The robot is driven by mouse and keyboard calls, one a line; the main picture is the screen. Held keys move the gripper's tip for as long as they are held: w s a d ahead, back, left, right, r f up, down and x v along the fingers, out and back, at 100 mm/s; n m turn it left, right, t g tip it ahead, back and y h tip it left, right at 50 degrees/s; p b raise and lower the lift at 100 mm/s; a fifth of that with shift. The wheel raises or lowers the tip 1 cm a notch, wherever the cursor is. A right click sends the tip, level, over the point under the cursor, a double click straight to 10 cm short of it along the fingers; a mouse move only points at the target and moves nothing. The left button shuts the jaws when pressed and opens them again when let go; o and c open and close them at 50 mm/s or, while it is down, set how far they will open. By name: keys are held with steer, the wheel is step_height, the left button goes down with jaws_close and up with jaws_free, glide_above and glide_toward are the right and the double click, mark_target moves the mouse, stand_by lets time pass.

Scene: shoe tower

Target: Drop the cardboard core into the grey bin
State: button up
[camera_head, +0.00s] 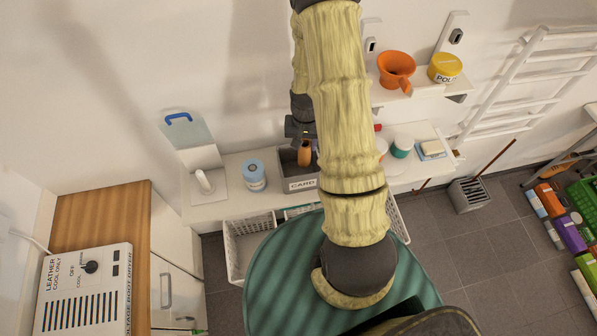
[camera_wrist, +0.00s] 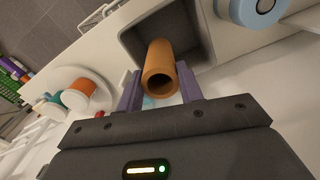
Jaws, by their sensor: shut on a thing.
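The cardboard core (camera_head: 304,154), an orange-brown hollow tube, is between the fingers of my gripper (camera_head: 302,137). In the wrist view, the core (camera_wrist: 160,58) points its open end at the camera, with one finger on each side, and my gripper (camera_wrist: 160,84) is shut on it. The grey bin (camera_head: 300,184), with a label reading "CARD", stands on a white shelf. In both views the core overlaps the mouth of the bin (camera_wrist: 201,30). I cannot tell how far its lower end reaches inside.
A white and green tub (camera_head: 402,147) stands to the right on the shelf. White baskets (camera_head: 249,243) sit below. An orange funnel (camera_head: 397,70) and a yellow tin (camera_head: 444,68) occupy the upper shelf.

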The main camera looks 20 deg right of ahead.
steer(key=shift+f+b, duration=0.45)
steer(key=shift+f, duration=0.65)
steer(key=o, duration=1.2)
steer(key=shift+c, duration=0.2)
steer(key=shift+r, duration=0.1)
step_height(320, 180, up, 17)
steer(key=b, duration=0.4)
steer(key=shift+r, duration=0.15)
steer(key=s+a+f+n+t+b, duration=0.2)
steer(key=s+a+n, duration=0.3)
steer(key=s+a, duration=0.4)
steer(key=shift+s+f+t+b, duration=0.3)
steer(key=shift+s+f+b, duration=0.1)
steer(key=shift+s+b, duration=0.3)
steer(key=shift+a, duration=0.1)
